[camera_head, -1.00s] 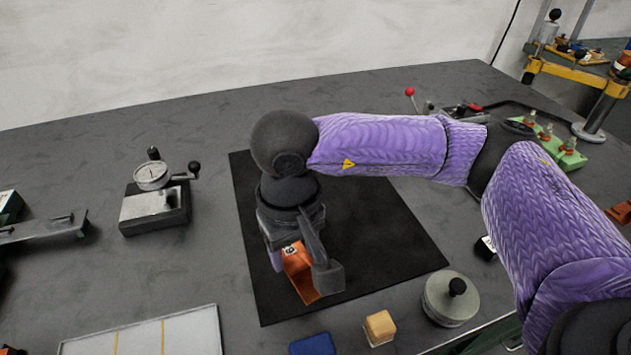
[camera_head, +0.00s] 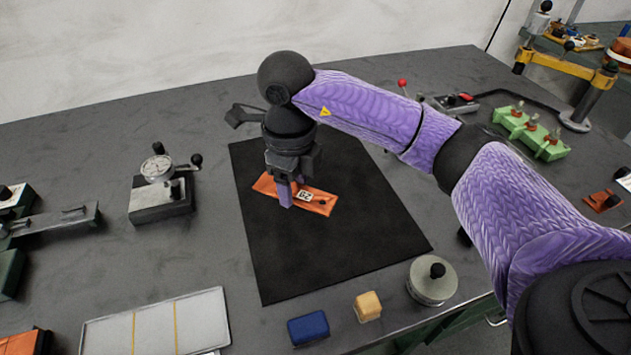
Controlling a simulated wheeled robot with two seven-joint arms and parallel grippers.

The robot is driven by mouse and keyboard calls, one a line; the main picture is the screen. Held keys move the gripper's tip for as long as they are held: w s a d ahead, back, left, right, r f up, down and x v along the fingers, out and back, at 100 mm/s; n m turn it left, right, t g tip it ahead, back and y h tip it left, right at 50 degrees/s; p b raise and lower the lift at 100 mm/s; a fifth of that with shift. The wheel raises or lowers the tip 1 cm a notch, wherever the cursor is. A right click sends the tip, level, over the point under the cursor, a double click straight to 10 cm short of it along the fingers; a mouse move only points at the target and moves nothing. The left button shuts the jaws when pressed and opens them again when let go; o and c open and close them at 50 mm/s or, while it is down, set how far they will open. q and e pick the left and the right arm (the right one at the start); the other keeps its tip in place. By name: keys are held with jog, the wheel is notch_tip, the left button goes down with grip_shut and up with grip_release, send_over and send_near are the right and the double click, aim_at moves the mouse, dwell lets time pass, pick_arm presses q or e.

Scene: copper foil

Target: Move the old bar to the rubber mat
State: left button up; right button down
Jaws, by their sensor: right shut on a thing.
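The old bar (camera_head: 318,203) is a flat orange strip with a white label and a dark hole near its right end. My right gripper (camera_head: 287,197) points down and is shut on the bar left of the label. The bar is over the upper middle of the black rubber mat (camera_head: 345,255), lying about level and slanting down to the right. I cannot tell whether it touches the mat. The gripper fingers hide part of the bar. My left gripper is not in view.
A dial gauge (camera_head: 160,190) stands left of the mat. A blue block (camera_head: 308,327), a yellow block (camera_head: 367,306) and a round knobbed weight (camera_head: 432,281) sit along the front. A divided white tray (camera_head: 155,325) is front left. The mat's lower part is clear.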

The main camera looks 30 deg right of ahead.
jog(key=d+m+p, duration=0.2)
jog(key=d+m, duration=0.1)
jog(key=m, duration=1)
jog(key=d+m+p, duration=0.2)
jog(key=d+m, duration=0.2)
jog(key=m, duration=1)
jog(key=f+b, duration=0.1)
jog(key=f, duration=0.2)
jog(key=f+b, duration=0.1)
jog(key=f, duration=0.2)
jog(key=f+b, duration=0.1)
jog(key=f, duration=0.2)
jog(key=shift+w+a+f+b, duration=0.25)
jog(key=shift+w+b, duration=0.05)
jog(key=shift+w, duration=0.05)
jog(key=shift+f, duration=0.1)
jog(key=shift+c, duration=2.1)
grip_release()
jog(key=shift+o, duration=1.3)
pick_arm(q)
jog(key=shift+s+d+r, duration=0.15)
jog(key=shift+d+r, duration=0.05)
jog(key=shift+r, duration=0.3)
pick_arm(e)
jog(key=shift+o, duration=0.3)
